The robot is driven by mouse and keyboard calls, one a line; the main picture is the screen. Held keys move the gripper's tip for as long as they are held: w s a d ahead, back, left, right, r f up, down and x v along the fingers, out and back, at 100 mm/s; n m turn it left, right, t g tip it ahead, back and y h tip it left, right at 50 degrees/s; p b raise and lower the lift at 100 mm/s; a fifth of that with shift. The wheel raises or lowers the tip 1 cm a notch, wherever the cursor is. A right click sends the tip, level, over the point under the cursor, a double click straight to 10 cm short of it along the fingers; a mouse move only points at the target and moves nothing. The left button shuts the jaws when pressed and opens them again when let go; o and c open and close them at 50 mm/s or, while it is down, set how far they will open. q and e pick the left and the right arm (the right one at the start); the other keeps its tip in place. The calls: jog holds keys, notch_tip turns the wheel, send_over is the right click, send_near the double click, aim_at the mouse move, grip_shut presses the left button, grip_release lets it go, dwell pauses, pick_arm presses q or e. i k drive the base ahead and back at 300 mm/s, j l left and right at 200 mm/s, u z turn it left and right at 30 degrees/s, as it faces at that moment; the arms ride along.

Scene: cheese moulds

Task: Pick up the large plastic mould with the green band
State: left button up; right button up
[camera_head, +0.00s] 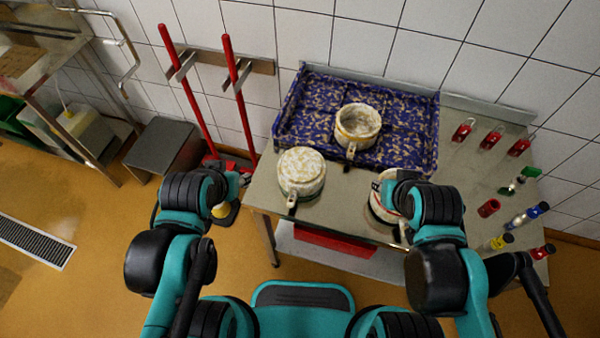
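Three pale, mottled moulds with handles are in view. One (357,124) stands open side up in the blue-patterned tray (290,118), with a yellowish band near its rim. A second (302,168) stands on the steel table at the front left, its handle towards me. A third (382,212), with a reddish band, stands at the front edge, partly hidden by my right arm.
Several small red, blue, yellow and green items, including a red one (489,208), line the right of the table (440,170). Red-handled tools (190,95) hang on the tiled wall at left. A grey box (160,148) stands on the floor. The table's middle is clear.

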aim_at(301, 170)
jog(key=k+j+z, duration=0.45)
jog(key=k+j, duration=0.3)
jog(key=k, duration=0.15)
